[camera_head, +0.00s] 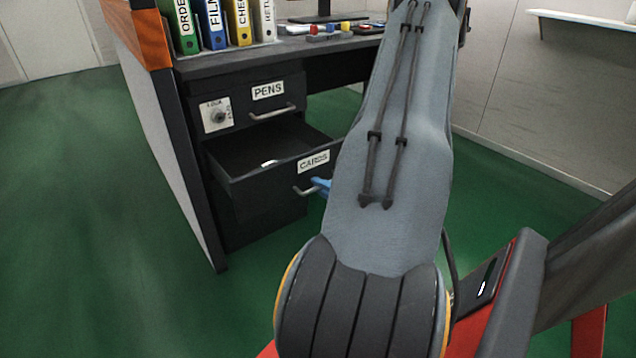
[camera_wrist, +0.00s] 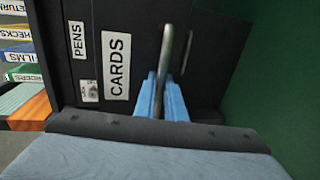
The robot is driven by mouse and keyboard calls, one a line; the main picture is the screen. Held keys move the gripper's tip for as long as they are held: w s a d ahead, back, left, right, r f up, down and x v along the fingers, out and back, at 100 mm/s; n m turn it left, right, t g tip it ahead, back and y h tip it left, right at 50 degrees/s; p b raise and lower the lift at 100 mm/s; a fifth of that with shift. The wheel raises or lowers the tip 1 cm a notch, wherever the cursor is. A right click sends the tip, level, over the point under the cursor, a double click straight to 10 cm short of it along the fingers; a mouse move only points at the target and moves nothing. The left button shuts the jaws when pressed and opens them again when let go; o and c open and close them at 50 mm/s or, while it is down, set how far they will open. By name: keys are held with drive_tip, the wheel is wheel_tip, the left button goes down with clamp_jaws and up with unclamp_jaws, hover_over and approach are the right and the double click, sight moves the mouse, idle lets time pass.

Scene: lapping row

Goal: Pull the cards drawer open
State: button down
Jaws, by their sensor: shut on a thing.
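The cards drawer (camera_head: 258,181) is pulled out of the dark desk pedestal in the head view, with a small white thing lying inside. Its front carries a CARDS label (camera_head: 313,161), which also shows in the wrist view (camera_wrist: 116,66). My gripper has blue fingers (camera_wrist: 161,99) that are shut on the metal bar handle (camera_wrist: 165,58) of this drawer. In the head view only a bit of a blue finger (camera_head: 321,184) shows beside the handle (camera_head: 306,190); my arm hides the rest.
The PENS drawer (camera_head: 268,98) above is shut, with a lock plate (camera_head: 216,115) beside its label. Binders (camera_head: 212,22) and small coloured items (camera_head: 330,28) stand on the desk top (camera_head: 225,63). Green floor (camera_head: 100,220) is clear to the left.

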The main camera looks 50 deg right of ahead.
drive_tip(key=c, duration=2.1)
unclamp_jaws()
drive_tip(key=p+v, duration=0.2)
drive_tip(key=v, duration=0.5)
drive_tip(key=shift+s+p, duration=0.3)
drive_tip(key=shift+s, duration=0.05)
drive_tip(key=shift+a+r, duration=0.1)
